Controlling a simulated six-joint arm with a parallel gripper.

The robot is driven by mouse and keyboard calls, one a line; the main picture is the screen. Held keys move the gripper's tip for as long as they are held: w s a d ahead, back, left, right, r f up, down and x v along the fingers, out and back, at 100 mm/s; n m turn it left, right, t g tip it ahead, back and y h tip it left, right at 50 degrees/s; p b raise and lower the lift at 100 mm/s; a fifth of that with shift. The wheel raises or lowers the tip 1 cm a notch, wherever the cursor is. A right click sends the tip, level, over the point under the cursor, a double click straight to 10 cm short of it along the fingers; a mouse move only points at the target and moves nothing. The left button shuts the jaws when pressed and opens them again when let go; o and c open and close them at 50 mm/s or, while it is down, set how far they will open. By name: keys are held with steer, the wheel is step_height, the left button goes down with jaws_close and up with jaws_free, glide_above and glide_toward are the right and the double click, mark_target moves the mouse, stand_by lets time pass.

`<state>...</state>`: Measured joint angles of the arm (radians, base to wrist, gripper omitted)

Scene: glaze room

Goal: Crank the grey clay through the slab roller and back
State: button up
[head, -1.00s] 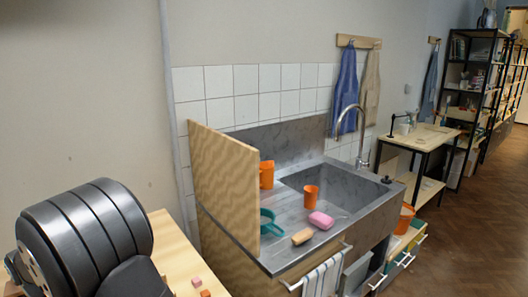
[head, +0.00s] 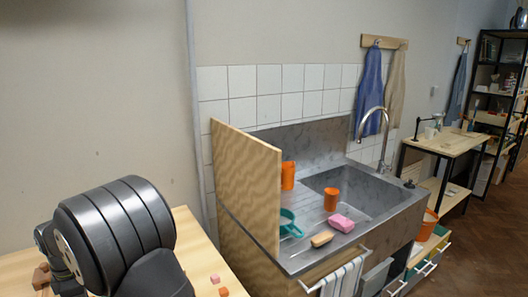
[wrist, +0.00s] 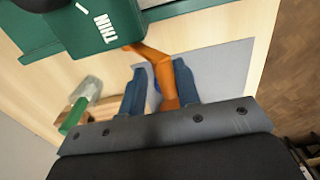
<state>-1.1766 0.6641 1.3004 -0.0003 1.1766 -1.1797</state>
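In the wrist view, a green machine marked THIN, the slab roller (wrist: 100,25), fills the upper left. A bent orange-brown crank (wrist: 163,68) reaches from it down between my fingers. My gripper (wrist: 159,66) has its two blue fingers apart, with the crank nearer the right finger and a gap on the left. Whether the crank touches a finger cannot be told. A flat grey sheet (wrist: 222,68) lies on the pale table beyond; whether it is the clay is unclear. The head view shows neither the roller nor my gripper's fingers.
A green-handled tool (wrist: 78,108) lies left of my gripper in the wrist view. In the head view, a sink (head: 365,190) with orange cups and a pink sponge (head: 341,224) stands right of a plywood panel (head: 247,185). Small blocks (head: 219,284) lie on the wooden table.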

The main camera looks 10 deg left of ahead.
steer(key=shift+w+a+r, duration=0.3)
steer(key=shift+w+a, duration=0.15)
steer(key=shift+w, duration=0.05)
steer(key=shift+w+a+r, duration=0.25)
steer(key=shift+w+a, duration=0.2)
steer(key=shift+w+a, duration=1)
steer(key=shift+a, duration=0.05)
steer(key=shift+w+a+f, duration=0.3)
steer(key=shift+w+a, duration=0.15)
steer(key=shift+w, duration=0.05)
steer(key=shift+w+a+f, duration=0.25)
steer(key=shift+w+a, duration=0.2)
